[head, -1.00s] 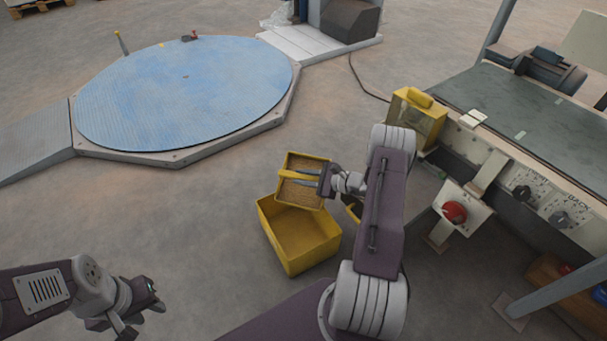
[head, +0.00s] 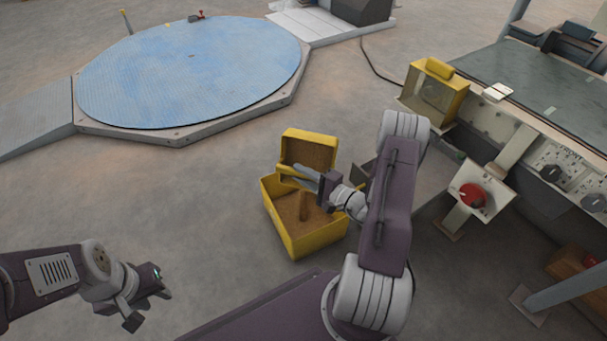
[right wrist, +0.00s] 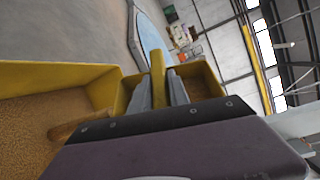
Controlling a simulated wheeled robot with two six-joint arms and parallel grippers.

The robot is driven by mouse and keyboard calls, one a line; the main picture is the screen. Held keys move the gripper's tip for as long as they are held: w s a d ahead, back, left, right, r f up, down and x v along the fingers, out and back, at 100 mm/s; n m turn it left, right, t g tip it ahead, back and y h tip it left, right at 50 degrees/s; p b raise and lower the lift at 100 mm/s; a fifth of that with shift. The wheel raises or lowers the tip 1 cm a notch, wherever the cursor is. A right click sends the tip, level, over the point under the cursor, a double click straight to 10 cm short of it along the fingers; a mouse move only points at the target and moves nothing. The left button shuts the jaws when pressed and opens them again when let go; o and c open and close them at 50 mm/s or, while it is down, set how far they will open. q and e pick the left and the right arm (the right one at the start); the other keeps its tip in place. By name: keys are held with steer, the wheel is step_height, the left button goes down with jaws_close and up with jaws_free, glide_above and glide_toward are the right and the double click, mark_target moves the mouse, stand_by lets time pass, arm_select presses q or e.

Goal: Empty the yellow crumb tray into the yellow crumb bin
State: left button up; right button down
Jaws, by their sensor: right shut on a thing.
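The yellow crumb tray (head: 308,136) is tipped steeply over the yellow crumb bin (head: 322,240) on the floor. My right gripper (head: 296,172) is shut on the tray's yellow handle, which also shows between the fingers in the right wrist view (right wrist: 157,78). Brown crumbs (head: 303,205) run from the tray into the bin; the stream and the crumbs in the bin show in the right wrist view (right wrist: 75,127). Some crumbs still cling inside the tray. My left gripper (head: 150,306) is open and empty at the lower left, away from both.
A bench with a red knob (head: 473,195) and a yellow-framed box (head: 436,92) stands at the right. A blue round platform (head: 190,70) with a ramp lies at the back left. The floor left of the bin is clear.

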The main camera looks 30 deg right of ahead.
steer(key=shift+s+a+f+b, duration=0.2)
steer(key=shift+a+f+b, duration=0.05)
steer(key=shift+f+b, duration=0.2)
steer(key=shift+s+a+n+t, duration=0.25)
steer(key=shift+n+t, duration=0.05)
steer(key=shift+n, duration=0.3)
arm_select(q)
steer(key=shift+f, duration=0.65)
arm_select(e)
steer(key=s+a+f+n+t+y, duration=0.2)
steer(key=s+a+f+n, duration=0.1)
steer(key=n, duration=0.6)
steer(key=shift+s+a+n+t+y, duration=0.3)
steer(key=shift+s+a+y, duration=0.1)
steer(key=shift+s+a, duration=0.15)
